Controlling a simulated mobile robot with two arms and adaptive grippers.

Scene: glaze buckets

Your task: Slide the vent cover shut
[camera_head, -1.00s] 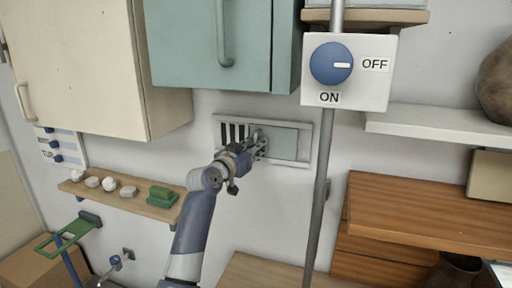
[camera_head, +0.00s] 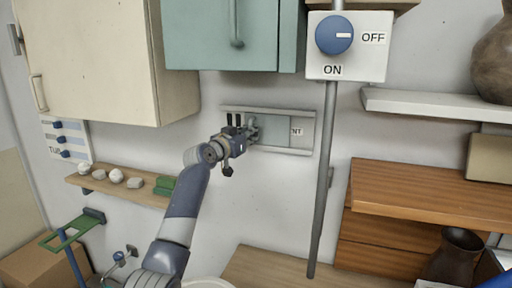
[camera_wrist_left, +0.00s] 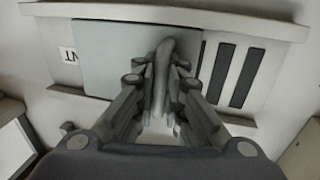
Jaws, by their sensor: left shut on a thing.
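The vent (camera_head: 313,131) is a pale framed panel on the wall. Its flat grey-green cover (camera_head: 276,132) has an upright bar handle (camera_wrist_left: 161,70). My left gripper (camera_head: 253,130) is shut on this handle, with its fingers on either side of it in the left wrist view (camera_wrist_left: 160,98). Dark slots (camera_wrist_left: 235,75) are uncovered left of the cover in the head view, and right of it in the wrist view. Part of a label reading "NT" (camera_head: 297,132) shows at the cover's other edge. My right gripper is not in view.
A teal cabinet (camera_head: 205,35) hangs above the vent. A grey pole (camera_head: 322,185) with an ON/OFF dial box (camera_head: 350,62) stands to its right. A small shelf (camera_head: 125,191) with stones and a green block is at the lower left.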

